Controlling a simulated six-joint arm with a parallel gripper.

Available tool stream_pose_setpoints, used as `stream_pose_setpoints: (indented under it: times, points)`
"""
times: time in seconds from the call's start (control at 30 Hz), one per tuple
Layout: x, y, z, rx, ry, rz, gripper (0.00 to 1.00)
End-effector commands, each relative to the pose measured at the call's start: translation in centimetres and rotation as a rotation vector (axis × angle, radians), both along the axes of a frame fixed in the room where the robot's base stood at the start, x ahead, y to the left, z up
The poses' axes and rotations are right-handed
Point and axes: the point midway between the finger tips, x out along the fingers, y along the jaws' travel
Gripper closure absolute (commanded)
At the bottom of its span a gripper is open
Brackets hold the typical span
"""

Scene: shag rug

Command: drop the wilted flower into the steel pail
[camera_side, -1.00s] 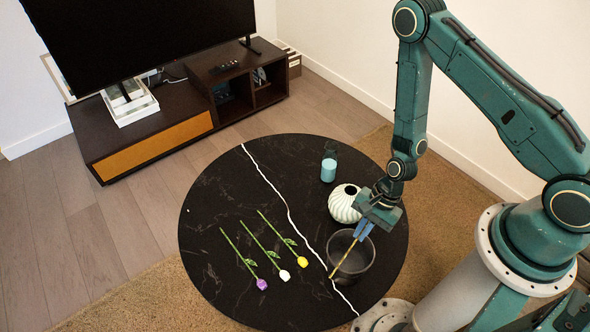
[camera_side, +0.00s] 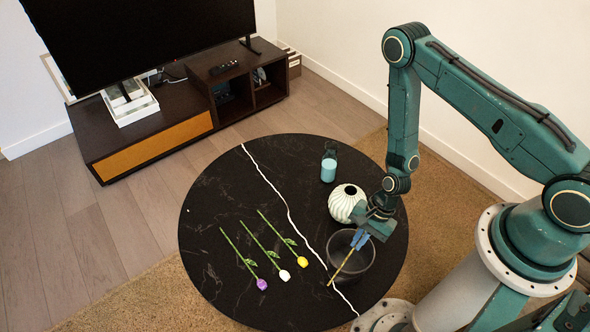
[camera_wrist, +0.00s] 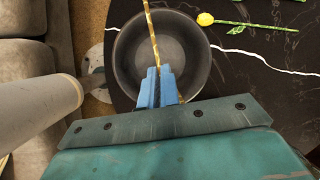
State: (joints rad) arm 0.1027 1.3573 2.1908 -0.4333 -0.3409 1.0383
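The wilted flower (camera_side: 343,267) is a thin yellow-brown stem slanting down-left from my gripper (camera_side: 361,240). The blue fingers are shut on it; the fingers also show in the wrist view (camera_wrist: 158,75). The steel pail (camera_side: 364,276) looks dark grey and open-topped, near the front right of the round black table. My gripper is over the pail's opening. In the wrist view the stem (camera_wrist: 152,35) runs across the opening of the pail (camera_wrist: 195,55) to its far rim and out of frame. I cannot tell whether it touches the rim.
A white ribbed vase (camera_side: 345,203) stands close behind the pail, with a blue-filled glass bottle (camera_side: 328,169) further back. Purple (camera_side: 261,284), white (camera_side: 284,275) and yellow (camera_side: 302,262) flowers lie left of the pail.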

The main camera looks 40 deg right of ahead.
Motion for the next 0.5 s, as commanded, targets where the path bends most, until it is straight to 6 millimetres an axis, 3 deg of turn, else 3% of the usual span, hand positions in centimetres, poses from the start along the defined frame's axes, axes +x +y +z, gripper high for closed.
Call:
stream_pose_setpoints:
  times: [0.03, 0.13, 0.17, 0.5]
  points:
    - [0.00, 0.00, 0.01, 0.000, 0.000, 0.000, 0.92]
    - [0.00, 0.00, 0.01, 0.000, 0.000, 0.000, 0.73]
    - [0.00, 0.00, 0.01, 0.000, 0.000, 0.000, 0.71]
    - [0.01, -0.04, 0.09, 0.000, 0.000, 0.000, 0.71]
